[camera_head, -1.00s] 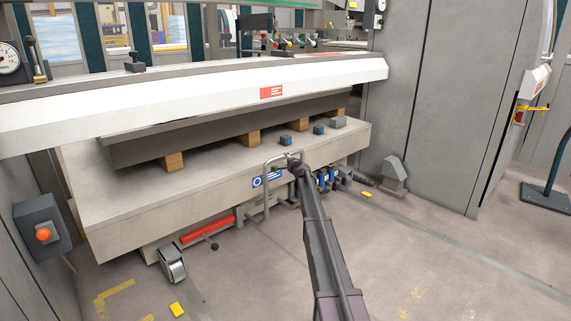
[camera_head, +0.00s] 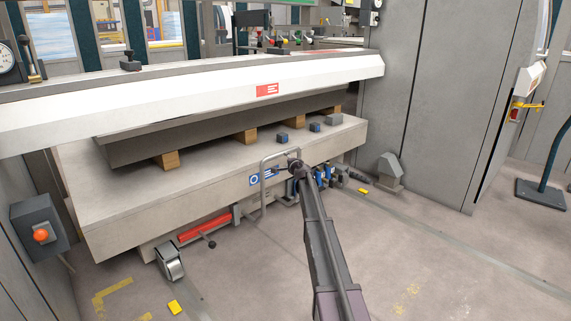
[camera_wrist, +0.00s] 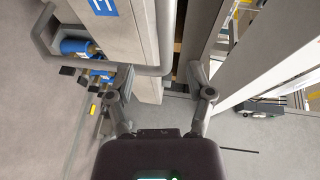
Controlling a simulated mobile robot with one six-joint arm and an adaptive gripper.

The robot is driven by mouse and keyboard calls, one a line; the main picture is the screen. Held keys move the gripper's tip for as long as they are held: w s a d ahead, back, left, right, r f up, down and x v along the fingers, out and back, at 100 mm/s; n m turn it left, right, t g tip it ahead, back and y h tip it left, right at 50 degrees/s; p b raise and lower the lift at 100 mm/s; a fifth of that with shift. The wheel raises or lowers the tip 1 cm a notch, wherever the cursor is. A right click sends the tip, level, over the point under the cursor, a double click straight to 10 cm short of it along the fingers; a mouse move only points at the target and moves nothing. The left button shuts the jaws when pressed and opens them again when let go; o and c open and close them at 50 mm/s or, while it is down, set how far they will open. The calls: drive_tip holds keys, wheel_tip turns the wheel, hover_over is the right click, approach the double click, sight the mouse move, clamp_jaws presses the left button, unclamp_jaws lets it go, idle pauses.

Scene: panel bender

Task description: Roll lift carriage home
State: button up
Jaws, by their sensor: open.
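The lift carriage (camera_head: 100,205) is a long pale platform under a white machine beam. It carries a dark slab (camera_head: 215,130) raised on wooden blocks. A grey tubular handle (camera_head: 263,185) sticks out of its front face by a blue label (camera_head: 255,180); it also shows in the wrist view (camera_wrist: 100,68). My gripper (camera_head: 293,160) is at the handle's right part. In the wrist view my gripper (camera_wrist: 161,85) is open, and the handle's corner shows between its fingertips. I cannot tell whether it touches. A caster (camera_head: 170,262) supports the carriage's left end.
The white beam (camera_head: 200,100) crosses above the carriage. A grey box with an orange button (camera_head: 40,236) stands at the left. A grey stop (camera_head: 389,172) stands on the floor by the right cabinet (camera_head: 440,90).

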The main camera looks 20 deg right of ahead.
drive_tip(key=shift+s+r+p, duration=0.2)
drive_tip(key=shift+s+r, duration=0.05)
drive_tip(key=shift+s, duration=0.9)
drive_tip(key=shift+s+r+p, duration=0.2)
drive_tip(key=shift+s, duration=0.95)
drive_tip(key=shift+a, duration=0.1)
drive_tip(key=s+a+f+n+g+y+p, duration=0.15)
drive_tip(key=s+a+n+g+p, duration=0.3)
drive_tip(key=s+a, duration=0.65)
drive_tip(key=s+a+n+g+y+p, duration=0.3)
drive_tip(key=s+a+n, duration=0.3)
drive_tip(key=s+a, duration=0.45)
drive_tip(key=s+a+n+g+h+p, duration=0.2)
drive_tip(key=s+n+g+p, duration=0.1)
drive_tip(key=s, duration=1.3)
drive_tip(key=s+a+r+n+g+h+p, duration=0.1)
drive_tip(key=s+a+n+g+h+p, duration=0.1)
drive_tip(key=s, duration=1.4)
drive_tip(key=a+n+g+p, duration=0.1)
drive_tip(key=n+g, duration=0.1)
drive_tip(key=g, duration=0.1)
drive_tip(key=shift+a+r, duration=0.15)
drive_tip(key=shift+a, duration=0.1)
drive_tip(key=shift+g, duration=0.25)
drive_tip(key=shift+c, duration=0.2)
